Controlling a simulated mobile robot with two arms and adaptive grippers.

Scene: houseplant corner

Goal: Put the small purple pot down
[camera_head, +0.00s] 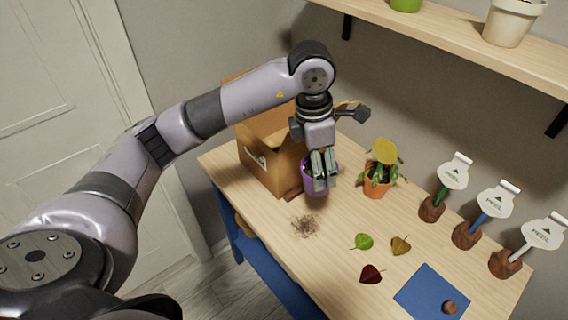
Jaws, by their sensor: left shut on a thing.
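The small purple pot (312,188) is near the back left of the wooden table, just right of the cardboard box. My left gripper (322,182) points down at it and is shut on it, its fingers covering much of the pot's front. The pot's base looks close to the tabletop (336,240), but I cannot tell whether it touches. My right gripper is not in view.
An open cardboard box (264,160) stands left of the pot. An orange pot with a plant (376,187) stands to the right. Scattered soil (305,225), loose leaves (362,241), a blue mat (425,291) and labelled markers (453,172) occupy the table. A shelf (440,45) hangs above.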

